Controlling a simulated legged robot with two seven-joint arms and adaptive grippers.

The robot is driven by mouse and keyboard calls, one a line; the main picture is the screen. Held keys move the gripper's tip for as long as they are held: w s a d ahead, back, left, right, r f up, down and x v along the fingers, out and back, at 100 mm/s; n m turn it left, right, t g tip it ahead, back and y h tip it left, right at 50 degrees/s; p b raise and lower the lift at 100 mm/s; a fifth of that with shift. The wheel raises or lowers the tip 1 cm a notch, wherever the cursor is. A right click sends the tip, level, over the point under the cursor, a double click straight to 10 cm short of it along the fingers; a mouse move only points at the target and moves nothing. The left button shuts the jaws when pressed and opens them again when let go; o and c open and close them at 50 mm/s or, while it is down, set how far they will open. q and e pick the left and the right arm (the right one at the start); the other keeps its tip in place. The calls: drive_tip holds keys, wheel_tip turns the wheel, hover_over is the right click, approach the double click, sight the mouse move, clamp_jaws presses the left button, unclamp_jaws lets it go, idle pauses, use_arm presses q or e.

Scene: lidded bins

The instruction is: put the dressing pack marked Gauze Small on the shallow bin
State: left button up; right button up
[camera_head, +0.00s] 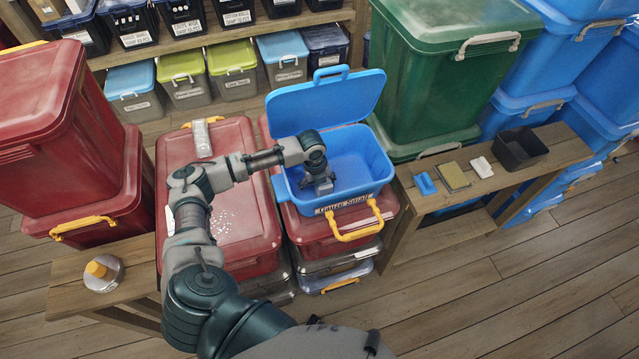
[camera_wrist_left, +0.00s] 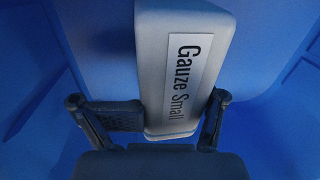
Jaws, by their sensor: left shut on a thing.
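The dressing pack (camera_wrist_left: 180,70) is a pale block with a label reading "Gauze Small". My left gripper (camera_wrist_left: 148,104) is shut on it, with one finger on each side. In the head view the left gripper (camera_head: 323,187) reaches down inside an open blue bin (camera_head: 365,158) whose front label seems to read "Gauze Small". The pack is hard to make out there, behind the gripper. The blue lid (camera_head: 325,100) stands raised at the back. A small black open bin (camera_head: 519,148) stands on the right bench. My right gripper is not in view.
The blue bin stands on a red lidded box (camera_head: 335,243). The right bench (camera_head: 455,203) also holds a blue item (camera_head: 425,183), a sponge-like block (camera_head: 453,177) and a white item (camera_head: 481,167). Tall green (camera_head: 440,80) and blue boxes rise behind.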

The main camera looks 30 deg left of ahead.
use_arm(q)
drive_tip(key=shift+a+f, duration=0.1)
drive_tip(key=shift+a, duration=0.1)
drive_tip(key=o, duration=1.5)
drive_tip(key=shift+a, duration=0.25)
drive_tip(key=o, duration=0.3)
drive_tip(key=shift+a+f, duration=0.2)
drive_tip(key=shift+a, duration=0.15)
drive_tip(key=shift+d, duration=0.25)
drive_tip(key=shift+d+r, duration=0.15)
drive_tip(key=shift+d, duration=0.2)
drive_tip(key=shift+r, duration=0.2)
drive_tip(key=r, duration=0.2)
drive_tip(key=a+r, duration=0.1)
drive_tip(key=r, duration=0.3)
drive_tip(key=shift+s+a+r, duration=0.15)
drive_tip(key=shift+s+a, duration=0.15)
drive_tip(key=shift+s, duration=0.05)
drive_tip(key=shift+d+r+b, duration=0.1)
drive_tip(key=shift+r+b, duration=0.2)
drive_tip(key=shift+d+r, duration=0.2)
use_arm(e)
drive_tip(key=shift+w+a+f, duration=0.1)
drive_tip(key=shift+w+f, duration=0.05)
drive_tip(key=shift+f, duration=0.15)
